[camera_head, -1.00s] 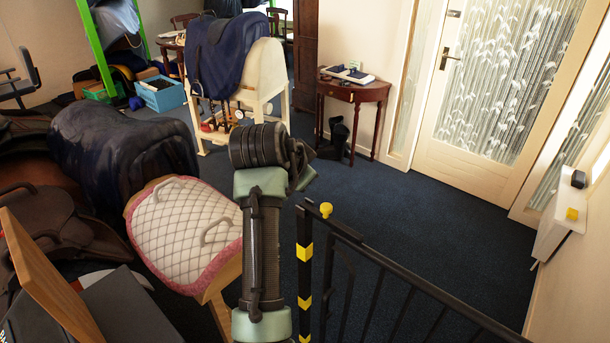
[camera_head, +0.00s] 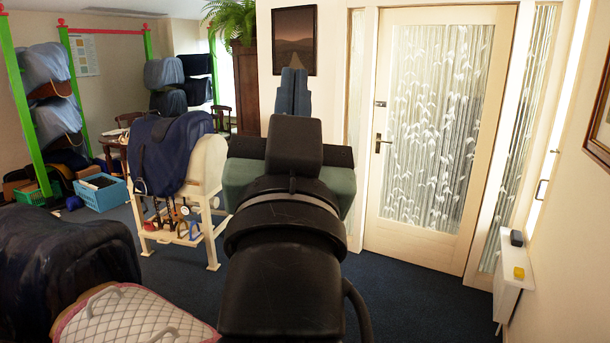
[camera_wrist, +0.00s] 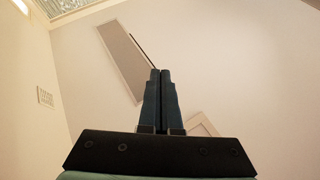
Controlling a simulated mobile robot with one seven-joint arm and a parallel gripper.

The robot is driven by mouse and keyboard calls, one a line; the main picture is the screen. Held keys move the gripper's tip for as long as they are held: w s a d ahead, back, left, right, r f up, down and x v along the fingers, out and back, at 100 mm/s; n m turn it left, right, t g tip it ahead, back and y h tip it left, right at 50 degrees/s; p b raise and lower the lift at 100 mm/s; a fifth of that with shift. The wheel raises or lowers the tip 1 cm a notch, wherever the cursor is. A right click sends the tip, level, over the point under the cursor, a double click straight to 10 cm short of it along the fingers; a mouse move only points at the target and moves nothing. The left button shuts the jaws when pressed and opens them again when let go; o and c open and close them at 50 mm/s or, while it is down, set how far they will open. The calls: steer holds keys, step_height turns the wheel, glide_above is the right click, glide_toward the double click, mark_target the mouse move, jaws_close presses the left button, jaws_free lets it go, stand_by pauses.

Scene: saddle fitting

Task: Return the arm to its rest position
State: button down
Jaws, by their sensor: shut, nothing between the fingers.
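My arm rises up the middle of the head view, with my gripper (camera_head: 293,92) at its top, in front of the wall and just below the dark framed picture. Its two blue-grey fingers lie side by side, pointing up. In the wrist view my gripper (camera_wrist: 160,75) is shut, with only a thin line between the fingers and nothing held.
A saddle rack with a dark blue cover (camera_head: 160,155) stands left of my arm. A quilted pad (camera_head: 130,318) and a dark covered bulk (camera_head: 65,255) are at lower left. Dark carpet (camera_head: 400,300) is clear before the door.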

steer(key=s+d+r+n+t, duration=0.1)
steer(key=s+r+t, duration=0.2)
steer(key=s, duration=0.6)
step_height(320, 180, up, 2)
steer(key=shift+s+r+n, duration=0.1)
steer(key=shift+s+n, duration=0.15)
steer(key=shift+n, duration=0.05)
steer(key=shift+d, duration=0.1)
